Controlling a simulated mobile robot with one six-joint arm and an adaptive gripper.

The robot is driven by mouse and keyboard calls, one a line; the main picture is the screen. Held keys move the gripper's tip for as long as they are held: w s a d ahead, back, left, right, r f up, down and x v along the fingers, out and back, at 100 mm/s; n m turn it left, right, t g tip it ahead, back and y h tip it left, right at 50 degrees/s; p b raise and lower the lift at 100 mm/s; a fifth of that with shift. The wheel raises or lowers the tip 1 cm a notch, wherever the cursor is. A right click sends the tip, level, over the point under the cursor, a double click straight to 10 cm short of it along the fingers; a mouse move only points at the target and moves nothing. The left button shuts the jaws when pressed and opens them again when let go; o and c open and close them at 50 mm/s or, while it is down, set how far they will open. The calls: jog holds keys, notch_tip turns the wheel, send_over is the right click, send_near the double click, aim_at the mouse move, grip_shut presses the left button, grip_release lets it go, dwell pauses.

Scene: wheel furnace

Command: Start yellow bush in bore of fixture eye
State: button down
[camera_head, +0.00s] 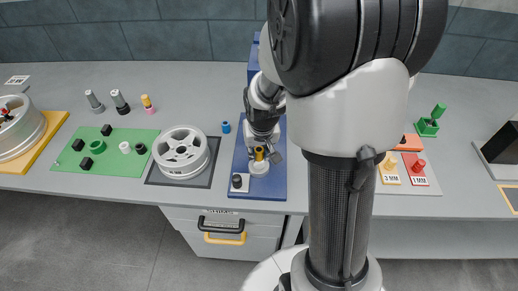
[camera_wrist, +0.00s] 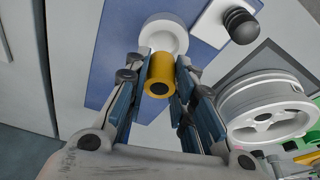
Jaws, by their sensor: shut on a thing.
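My gripper (camera_wrist: 160,85) is shut on the yellow bush (camera_wrist: 159,70), a short cylinder with a dark hole in its end. In the wrist view the bush overlaps the near edge of the white round fixture eye (camera_wrist: 164,28), so its bore is partly hidden. In the head view the yellow bush (camera_head: 259,152) shows between the fingers just above the white fixture eye (camera_head: 260,170) on the blue base plate (camera_head: 268,187). I cannot tell whether the bush touches the eye or enters its bore.
A black knob (camera_head: 238,182) stands on the plate left of the eye. A wheel rim (camera_head: 181,151) lies on a dark mat to the left, with a small blue bush (camera_head: 226,127) nearby. A green mat (camera_head: 107,151) holds several small parts. Red and yellow gauges stand at right.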

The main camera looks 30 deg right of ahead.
aim_at(259, 159)
jog(key=shift+f+b, duration=0.6)
jog(key=shift+f, duration=0.5)
jog(key=shift+f+b, duration=0.7)
jog(key=shift+f, duration=0.1)
dwell(0.7)
jog(key=shift+r, duration=0.15)
jog(key=shift+r+p, duration=0.4)
jog(key=shift+p, duration=0.05)
jog(key=shift+f+b, duration=0.35)
jog(key=shift+f, duration=0.05)
dwell(1.6)
jog(key=shift+r+p, duration=0.35)
jog(key=shift+r, duration=0.1)
jog(key=shift+f+b, duration=0.4)
jog(key=shift+f, duration=0.1)
dwell(1.5)
jog(key=shift+r+p, duration=0.35)
jog(key=shift+r, duration=0.1)
